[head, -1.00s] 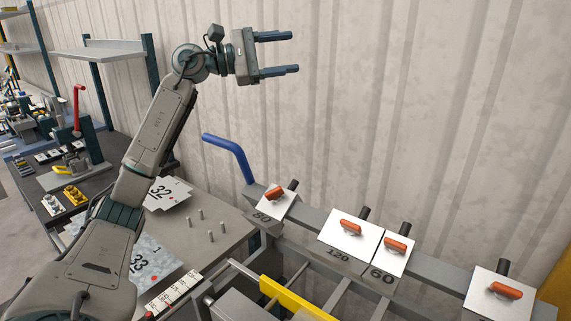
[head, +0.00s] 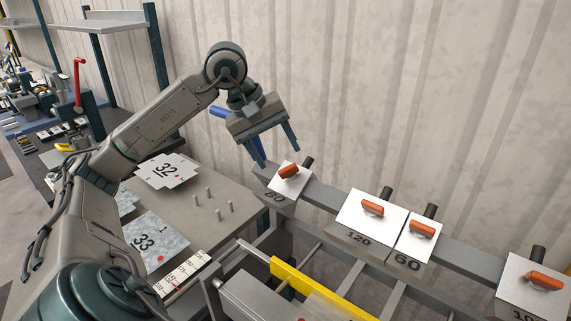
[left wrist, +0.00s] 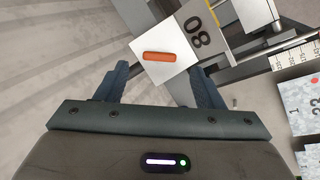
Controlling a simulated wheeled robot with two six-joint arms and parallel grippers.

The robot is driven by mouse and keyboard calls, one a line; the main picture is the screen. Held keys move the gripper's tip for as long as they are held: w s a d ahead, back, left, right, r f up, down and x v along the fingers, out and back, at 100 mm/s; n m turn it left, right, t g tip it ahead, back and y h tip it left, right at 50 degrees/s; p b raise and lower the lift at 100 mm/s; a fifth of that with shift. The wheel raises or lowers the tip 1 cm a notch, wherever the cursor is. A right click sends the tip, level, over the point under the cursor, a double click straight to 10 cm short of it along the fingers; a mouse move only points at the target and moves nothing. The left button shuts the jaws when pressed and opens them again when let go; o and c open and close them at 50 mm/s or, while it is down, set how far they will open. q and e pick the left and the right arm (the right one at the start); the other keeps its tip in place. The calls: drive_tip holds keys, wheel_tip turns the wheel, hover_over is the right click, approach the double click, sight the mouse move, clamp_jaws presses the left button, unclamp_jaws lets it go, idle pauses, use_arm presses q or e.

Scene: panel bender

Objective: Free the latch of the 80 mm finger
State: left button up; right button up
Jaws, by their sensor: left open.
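The 80 mm finger (head: 274,197) sits at the left end of the grey beam, marked 80, with a white plate. Its orange latch (head: 289,171) lies across the plate, tilted up to the right, unlike the other latches. The latch also shows in the left wrist view (left wrist: 159,57), between and beyond the fingertips. My left gripper (head: 279,158) is open and empty, pointing down just above and behind this latch, with no clear contact. My right gripper is in neither view.
The 120 finger (head: 358,238), the 60 finger (head: 407,263) and another finger at the right edge carry orange latches. A blue lever (head: 220,112) stands partly behind my left gripper. A yellow bar (head: 315,290) runs in front. A corrugated wall (head: 420,90) is behind.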

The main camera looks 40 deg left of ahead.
sight(286, 167)
use_arm(q)
drive_tip(key=shift+p+x, duration=0.55)
drive_tip(key=shift+x, duration=1.9)
drive_tip(key=c, duration=1)
